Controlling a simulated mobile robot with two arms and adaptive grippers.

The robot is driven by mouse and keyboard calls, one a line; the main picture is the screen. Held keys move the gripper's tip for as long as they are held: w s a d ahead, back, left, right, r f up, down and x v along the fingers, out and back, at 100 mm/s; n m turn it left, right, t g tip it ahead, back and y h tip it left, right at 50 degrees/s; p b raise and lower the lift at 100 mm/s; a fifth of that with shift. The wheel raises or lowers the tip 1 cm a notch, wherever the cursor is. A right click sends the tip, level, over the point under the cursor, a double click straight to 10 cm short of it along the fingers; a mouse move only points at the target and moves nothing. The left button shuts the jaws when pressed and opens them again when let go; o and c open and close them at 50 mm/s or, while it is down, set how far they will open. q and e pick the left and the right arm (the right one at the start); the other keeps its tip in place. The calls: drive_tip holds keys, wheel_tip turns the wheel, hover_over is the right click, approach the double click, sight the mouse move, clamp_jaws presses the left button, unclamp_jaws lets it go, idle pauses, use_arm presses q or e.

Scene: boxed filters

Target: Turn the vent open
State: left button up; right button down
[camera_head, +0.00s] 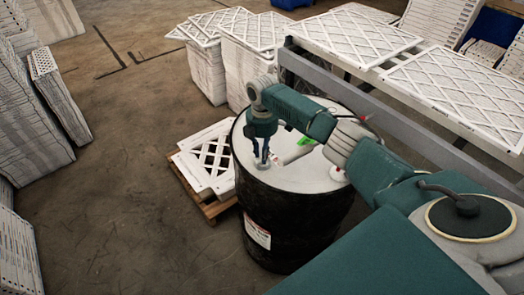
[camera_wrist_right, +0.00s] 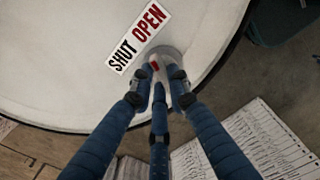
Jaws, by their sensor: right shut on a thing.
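A black drum (camera_head: 285,215) with a pale lid (camera_head: 300,178) stands in the middle of the head view. In the right wrist view the lid (camera_wrist_right: 70,60) carries a label (camera_wrist_right: 138,37) reading SHUT in black and OPEN in red. The vent (camera_wrist_right: 157,66), a small fitting with a red mark, sits near the lid's rim beside the label. My right gripper (camera_head: 262,163) reaches down onto it, and its blue fingers (camera_wrist_right: 160,78) are closed around it, hiding much of it. The red mark lies below the label, near its OPEN end. My left gripper is not in view.
White lattice filters (camera_head: 208,160) lie on a pallet left of the drum. Stacks of filters (camera_head: 210,72) stand behind it. A grey rail (camera_head: 385,112) and a filter-covered table (camera_head: 465,90) are at the right.

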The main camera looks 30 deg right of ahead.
drive_tip(key=m+p, duration=0.1)
drive_tip(key=m, duration=0.1)
drive_tip(key=m+p, duration=0.1)
drive_tip(key=m, duration=0.2)
drive_tip(key=shift+w+d+r, duration=0.1)
drive_tip(key=shift+r, duration=0.05)
idle(0.6)
drive_tip(key=c, duration=1.7)
unclamp_jaws()
drive_tip(key=shift+o, duration=0.2)
wheel_tip(320, 180, up, 12)
